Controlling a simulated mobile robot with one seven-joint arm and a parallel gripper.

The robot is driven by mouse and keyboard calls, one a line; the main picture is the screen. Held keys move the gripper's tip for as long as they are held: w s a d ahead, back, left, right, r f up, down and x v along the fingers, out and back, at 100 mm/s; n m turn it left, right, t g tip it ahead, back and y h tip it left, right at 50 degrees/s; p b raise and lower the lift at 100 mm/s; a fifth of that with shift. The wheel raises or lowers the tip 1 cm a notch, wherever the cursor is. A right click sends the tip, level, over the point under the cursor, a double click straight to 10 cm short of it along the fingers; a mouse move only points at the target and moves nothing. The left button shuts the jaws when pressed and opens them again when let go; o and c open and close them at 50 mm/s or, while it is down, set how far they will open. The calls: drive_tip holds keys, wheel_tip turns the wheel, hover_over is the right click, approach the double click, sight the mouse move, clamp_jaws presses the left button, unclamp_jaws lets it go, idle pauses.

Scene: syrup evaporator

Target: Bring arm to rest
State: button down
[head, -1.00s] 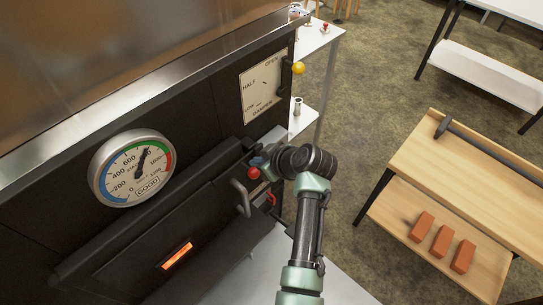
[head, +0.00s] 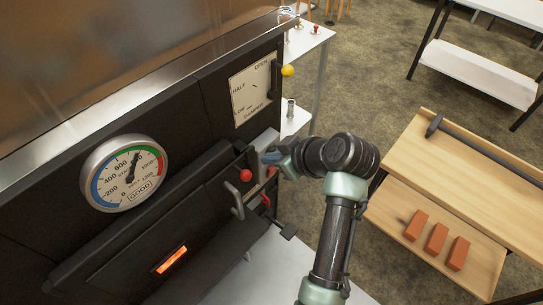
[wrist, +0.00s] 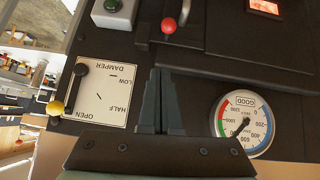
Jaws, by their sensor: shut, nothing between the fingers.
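My gripper (wrist: 161,100) shows in the wrist view with its two dark fingers together and nothing between them. In the head view my gripper (head: 272,157) points left at the evaporator's dark front, near the red knob (head: 246,175) of the door latch. Whether it touches the front cannot be told. My arm reaches in from the lower right. The red knob also shows at the top of the wrist view (wrist: 169,25).
The evaporator front carries a round gauge (head: 124,173), a damper plate (head: 254,88) with a yellow-knobbed lever (head: 288,71), and a glowing slot (head: 171,259). A wooden bench (head: 400,192) with several bricks (head: 436,238) stands right. Floor between is open.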

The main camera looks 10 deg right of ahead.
drive_tip(key=w+a+r+m+t+h, duration=0.2)
drive_tip(key=r+t, duration=0.3)
drive_tip(key=r, duration=1.1)
drive_tip(key=w+a+r+m+t+h, duration=0.15)
drive_tip(key=r+t, duration=0.45)
drive_tip(key=r, duration=0.9)
drive_tip(key=s+a+r+m+t, duration=0.2)
drive_tip(key=s+r+t, duration=0.2)
drive_tip(key=s+r, duration=0.4)
drive_tip(key=s+a+r+m+t+h, duration=0.1)
drive_tip(key=s+a+r+m+t, duration=0.1)
drive_tip(key=s+r, duration=0.7)
wheel_tip(320, 180, up, 5)
drive_tip(key=a+t, duration=0.1)
drive_tip(key=t, duration=0.1)
drive_tip(key=shift+f+t, duration=0.15)
drive_tip(key=shift+t, duration=0.25)
